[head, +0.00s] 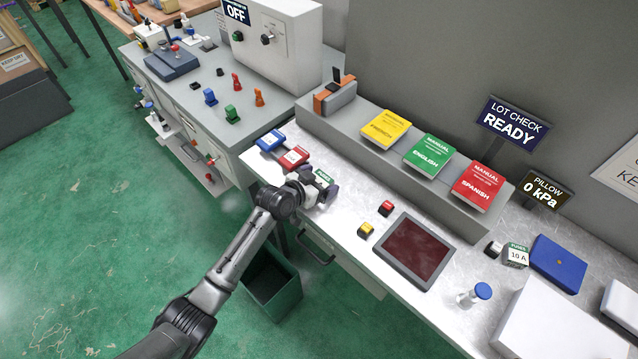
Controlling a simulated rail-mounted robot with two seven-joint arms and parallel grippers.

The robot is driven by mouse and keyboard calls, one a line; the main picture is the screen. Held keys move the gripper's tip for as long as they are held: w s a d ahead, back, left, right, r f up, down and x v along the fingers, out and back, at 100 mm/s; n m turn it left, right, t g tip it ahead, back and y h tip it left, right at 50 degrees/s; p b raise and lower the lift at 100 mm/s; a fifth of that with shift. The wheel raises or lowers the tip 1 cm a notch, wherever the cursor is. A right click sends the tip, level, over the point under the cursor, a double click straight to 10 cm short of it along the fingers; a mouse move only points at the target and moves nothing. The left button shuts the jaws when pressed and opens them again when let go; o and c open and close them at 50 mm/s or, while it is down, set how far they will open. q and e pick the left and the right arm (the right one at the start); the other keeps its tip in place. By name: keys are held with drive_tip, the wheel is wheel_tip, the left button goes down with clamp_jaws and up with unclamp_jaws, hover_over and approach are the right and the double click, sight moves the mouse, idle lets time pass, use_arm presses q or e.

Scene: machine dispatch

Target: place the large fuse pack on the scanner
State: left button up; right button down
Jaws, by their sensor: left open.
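A pack with a green FUSES label (323,175) stands on the bench at my left gripper (326,192), which partly hides it. My left gripper is open, with its dark fingers at the pack; I cannot tell whether they touch it. A second pack, marked FUSES 10 A (516,256), stands at the right; which pack is the large one is unclear. A flat panel with a dark red glass top (416,247), apparently the scanner, lies empty on the bench between the packs. My right gripper is not in view.
Red (386,208) and yellow (365,230) buttons stand left of the panel. Blue (270,140) and red (294,158) packs lie behind my gripper. A raised shelf (333,128) holds three manuals. A blue-capped bottle (481,292) stands to the right. A green bin (272,283) is below.

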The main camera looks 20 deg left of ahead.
use_arm(q)
drive_tip(key=c, duration=1.1)
drive_tip(key=shift+o, duration=0.2)
drive_tip(key=shift+r, duration=0.1)
